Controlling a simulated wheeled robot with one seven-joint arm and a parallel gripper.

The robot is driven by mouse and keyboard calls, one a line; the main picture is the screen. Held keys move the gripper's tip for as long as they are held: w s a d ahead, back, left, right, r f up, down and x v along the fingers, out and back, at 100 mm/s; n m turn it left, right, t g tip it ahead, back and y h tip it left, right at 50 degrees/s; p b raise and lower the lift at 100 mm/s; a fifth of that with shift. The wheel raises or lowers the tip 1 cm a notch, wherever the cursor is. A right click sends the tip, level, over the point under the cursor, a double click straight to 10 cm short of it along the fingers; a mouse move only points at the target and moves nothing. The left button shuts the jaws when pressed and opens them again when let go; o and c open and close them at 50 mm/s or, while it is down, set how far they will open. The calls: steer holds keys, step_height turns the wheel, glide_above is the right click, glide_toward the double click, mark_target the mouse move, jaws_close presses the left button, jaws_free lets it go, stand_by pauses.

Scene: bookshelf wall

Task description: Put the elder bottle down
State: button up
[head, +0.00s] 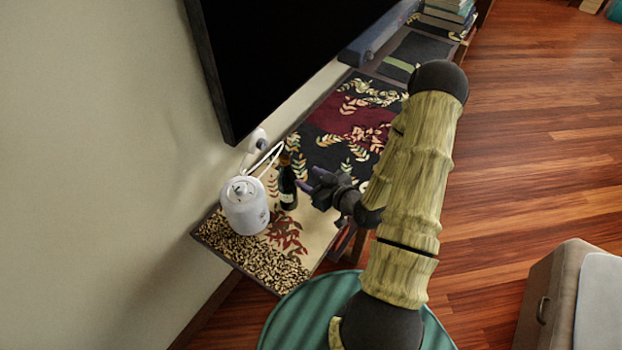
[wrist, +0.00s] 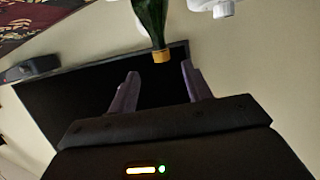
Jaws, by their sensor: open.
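The elder bottle (head: 288,188), dark green with a light label, stands upright on the patterned runner of the low bench, right of a white lidded container. In the wrist view the bottle (wrist: 151,18) hangs into the picture from the top, its orange-gold cap towards my fingers. My gripper (head: 316,187) is just right of the bottle in the head view. In the wrist view my gripper (wrist: 160,72) is open, with nothing held between its fingers. The cap shows near the gap between the fingertips, apart from both fingers.
The white container (head: 245,207) stands close left of the bottle; part of it shows in the wrist view (wrist: 207,5). A dark screen (head: 285,55) hangs over the bench (head: 255,262). The runner is clear farther back.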

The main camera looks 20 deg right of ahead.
steer(key=s+a+r+m+g+h, duration=0.2)
steer(key=s+a+r+g, duration=0.1)
steer(key=s+r+g, duration=0.2)
steer(key=s+a+r+m+g+h, duration=0.2)
steer(key=s+r+g, duration=0.4)
steer(key=s+r, duration=0.3)
steer(key=shift+a+r+h, duration=0.4)
steer(key=shift+r+h, duration=0.15)
steer(key=shift+h, duration=0.15)
stand_by(0.7)
